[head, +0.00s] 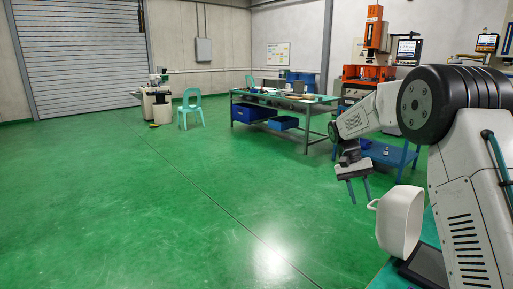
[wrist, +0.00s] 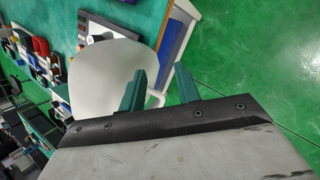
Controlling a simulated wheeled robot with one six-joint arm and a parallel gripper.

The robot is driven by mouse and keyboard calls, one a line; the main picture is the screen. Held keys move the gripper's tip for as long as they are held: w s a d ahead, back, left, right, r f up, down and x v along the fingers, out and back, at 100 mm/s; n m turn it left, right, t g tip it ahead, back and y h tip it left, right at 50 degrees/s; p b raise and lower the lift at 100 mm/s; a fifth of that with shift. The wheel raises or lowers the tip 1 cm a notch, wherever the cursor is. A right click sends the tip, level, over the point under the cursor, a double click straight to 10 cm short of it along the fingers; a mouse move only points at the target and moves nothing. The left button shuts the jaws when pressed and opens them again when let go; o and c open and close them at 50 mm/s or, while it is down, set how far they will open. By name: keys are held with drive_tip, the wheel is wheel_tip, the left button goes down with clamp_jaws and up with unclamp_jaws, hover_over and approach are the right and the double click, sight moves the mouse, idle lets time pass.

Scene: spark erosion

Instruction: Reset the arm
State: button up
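My gripper (head: 361,200) hangs at the end of my arm on the right side of the head view. Its two greenish fingers point down over the green floor. My arm reaches out from the right edge and bends down at the wrist.
A workbench (head: 318,121) with blue bins stands behind my gripper. A low blue table (head: 397,154) is close behind my wrist. A green chair (head: 190,110) and an orange machine (head: 374,32) are farther back. The green floor at left and centre is clear.

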drive_tip(key=s+a+r+n+t+y, duration=0.1)
drive_tip(key=s+a+r+t, duration=0.1)
drive_tip(key=s, duration=1.2)
drive_tip(key=s+a+r+n+t+y, duration=0.1)
drive_tip(key=s+r, duration=0.3)
drive_tip(key=s, duration=1)
drive_tip(key=s+a+r+n+t, duration=0.2)
drive_tip(key=s+a+r+t, duration=0.1)
drive_tip(key=s, duration=1.1)
drive_tip(key=shift+s+r+y, duration=0.25)
drive_tip(key=shift+r+y, duration=0.1)
drive_tip(key=shift+y, duration=0.05)
